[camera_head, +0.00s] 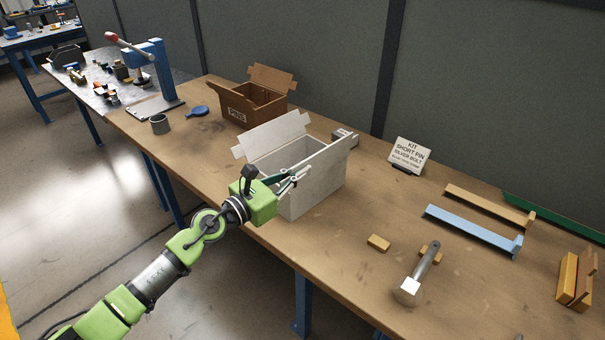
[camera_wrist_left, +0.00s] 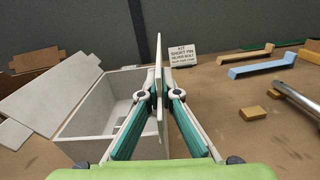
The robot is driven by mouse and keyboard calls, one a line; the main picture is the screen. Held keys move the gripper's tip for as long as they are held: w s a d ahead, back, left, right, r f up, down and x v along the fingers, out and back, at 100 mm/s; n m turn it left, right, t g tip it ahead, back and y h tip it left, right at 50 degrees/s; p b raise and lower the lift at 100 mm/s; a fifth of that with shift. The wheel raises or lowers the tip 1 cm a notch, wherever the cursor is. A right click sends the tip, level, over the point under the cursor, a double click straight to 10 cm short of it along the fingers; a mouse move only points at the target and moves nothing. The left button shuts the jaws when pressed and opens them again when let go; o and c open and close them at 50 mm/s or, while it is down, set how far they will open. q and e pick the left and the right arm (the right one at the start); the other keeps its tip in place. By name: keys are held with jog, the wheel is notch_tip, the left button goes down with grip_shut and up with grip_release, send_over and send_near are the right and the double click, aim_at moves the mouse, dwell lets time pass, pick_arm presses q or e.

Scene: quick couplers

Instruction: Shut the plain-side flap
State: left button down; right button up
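A white open box (camera_head: 305,200) stands on the bench, also in the left wrist view (camera_wrist_left: 90,145). Its left flap (camera_head: 275,136) leans up and outward, and shows in the left wrist view (camera_wrist_left: 45,95). Its right flap (camera_head: 330,155) stands up nearly edge-on in the left wrist view (camera_wrist_left: 158,60). No marking on either flap tells me which is the plain side. My left gripper (camera_head: 292,177) has a finger on each side of the right flap, and the fingertips (camera_wrist_left: 159,80) look closed against it. My right gripper is out of view.
A brown PINS box (camera_head: 250,105) stands behind, left of the white box. A kit sign (camera_head: 409,155) is at the back. A yellow block (camera_head: 378,243), a metal-handled tool (camera_head: 420,272) and a blue bar (camera_head: 472,230) lie to the right.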

pick_arm(q)
jog(key=shift+w+a+n, duration=0.25)
jog(key=shift+a+n, duration=0.05)
jog(key=shift+n, duration=0.6)
jog(key=c, duration=2.3)
grip_release()
jog(key=shift+a, duration=0.1)
jog(key=v, duration=1.2)
jog(key=shift+c, duration=0.3)
